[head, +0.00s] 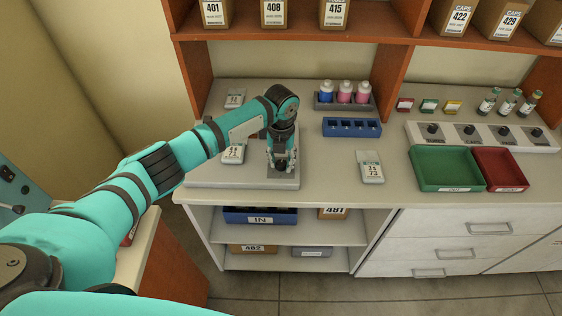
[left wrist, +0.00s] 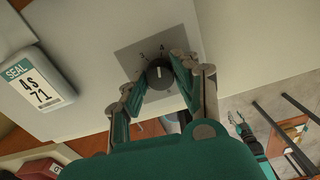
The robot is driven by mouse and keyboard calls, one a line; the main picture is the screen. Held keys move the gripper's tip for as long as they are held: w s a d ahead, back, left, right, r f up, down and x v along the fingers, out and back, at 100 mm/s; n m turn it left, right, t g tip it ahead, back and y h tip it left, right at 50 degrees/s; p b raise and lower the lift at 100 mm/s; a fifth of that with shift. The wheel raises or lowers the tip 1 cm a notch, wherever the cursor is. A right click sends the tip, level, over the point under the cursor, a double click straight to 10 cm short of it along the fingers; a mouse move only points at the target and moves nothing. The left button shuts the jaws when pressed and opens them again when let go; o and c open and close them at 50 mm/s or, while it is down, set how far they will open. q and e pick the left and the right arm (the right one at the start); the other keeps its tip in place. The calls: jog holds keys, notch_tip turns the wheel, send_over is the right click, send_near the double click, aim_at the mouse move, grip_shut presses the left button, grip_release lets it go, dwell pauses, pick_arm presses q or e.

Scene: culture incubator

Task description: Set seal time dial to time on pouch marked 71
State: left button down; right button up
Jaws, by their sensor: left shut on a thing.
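The seal time dial (left wrist: 160,73) is a dark round knob on a grey plate in the left wrist view. Its white mark points up, roughly toward the 4. My left gripper (left wrist: 157,82) is shut on the dial, one finger on each side. In the head view the left gripper (head: 281,163) reaches down over the grey sealer (head: 215,180) and hides the dial. The pouch marked 71 (head: 233,154) lies left of the gripper; in the left wrist view its label on the pouch (left wrist: 38,88) reads SEAL, 4s, 71. A small teal shape at the right there may be my right gripper (left wrist: 238,118).
A pouch marked 73 (head: 371,168) lies to the right and another pouch (head: 235,98) at the back left. A blue rack (head: 352,127), a bottle rack (head: 344,103), a green tray (head: 447,187) and a red tray (head: 500,185) stand farther right.

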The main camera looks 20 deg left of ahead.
aim_at(281, 163)
pick_arm(q)
jog(key=shift+w+r+m, duration=0.1)
jog(key=shift+m, duration=0.7)
jog(key=c, duration=1)
grip_release()
notch_tip(281, 163, up, 12)
